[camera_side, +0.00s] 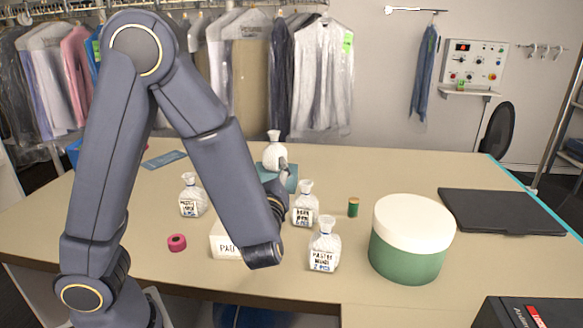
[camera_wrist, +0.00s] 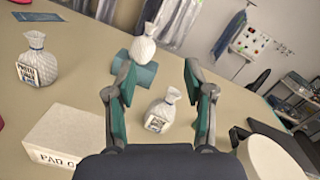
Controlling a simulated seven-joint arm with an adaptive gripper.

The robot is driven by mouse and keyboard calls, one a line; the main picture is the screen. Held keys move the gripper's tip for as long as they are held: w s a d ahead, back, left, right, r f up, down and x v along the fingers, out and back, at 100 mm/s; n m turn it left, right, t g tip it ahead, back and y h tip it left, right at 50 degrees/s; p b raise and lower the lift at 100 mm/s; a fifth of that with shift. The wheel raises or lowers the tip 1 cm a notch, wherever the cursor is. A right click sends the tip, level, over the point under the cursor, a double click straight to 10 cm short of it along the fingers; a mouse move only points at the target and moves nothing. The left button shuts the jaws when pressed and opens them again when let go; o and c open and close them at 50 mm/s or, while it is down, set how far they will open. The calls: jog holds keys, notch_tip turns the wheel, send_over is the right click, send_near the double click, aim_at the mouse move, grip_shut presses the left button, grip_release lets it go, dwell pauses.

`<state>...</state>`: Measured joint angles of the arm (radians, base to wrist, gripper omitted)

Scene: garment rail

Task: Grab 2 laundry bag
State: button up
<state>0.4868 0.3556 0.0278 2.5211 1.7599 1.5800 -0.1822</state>
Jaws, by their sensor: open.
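Several white, tied-neck laundry bags with printed labels stand on the table: left (camera_side: 193,196), back (camera_side: 273,153), middle (camera_side: 305,204) and front right (camera_side: 324,246). The label text is mostly too small to read. The back bag (camera_wrist: 143,45) appears on or just in front of a teal object (camera_wrist: 148,75). The middle bag (camera_wrist: 162,108) shows between my fingers in the wrist view, with nothing gripped. The left bag (camera_wrist: 37,62) is off to the left there. My gripper (camera_wrist: 160,72) is open and empty; in the side view my arm partly hides it.
A white lettered box (camera_side: 226,243) and a pink roll (camera_side: 176,242) lie left of the front bag. A green spool (camera_side: 353,207), a green round box with white lid (camera_side: 411,240) and a black flat pad (camera_side: 502,211) stand right. Garments hang behind.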

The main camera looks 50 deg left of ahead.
aim_at(324, 227)
jog(key=w+d+f+m+t+h, duration=0.2)
jog(key=d+f+m+t+h, duration=0.3)
jog(key=d+f+m+h, duration=0.5)
jog(key=w, duration=0.2)
jog(key=w+f+y, duration=0.1)
jog(key=w, duration=0.1)
jog(key=w+f+m+y, duration=0.1)
jog(key=w, duration=0.1)
jog(key=shift+w+a+f, duration=0.1)
jog(key=shift+w+a, duration=0.2)
jog(key=shift+a, duration=0.1)
jog(key=shift+c, duration=0.3)
grip_shut()
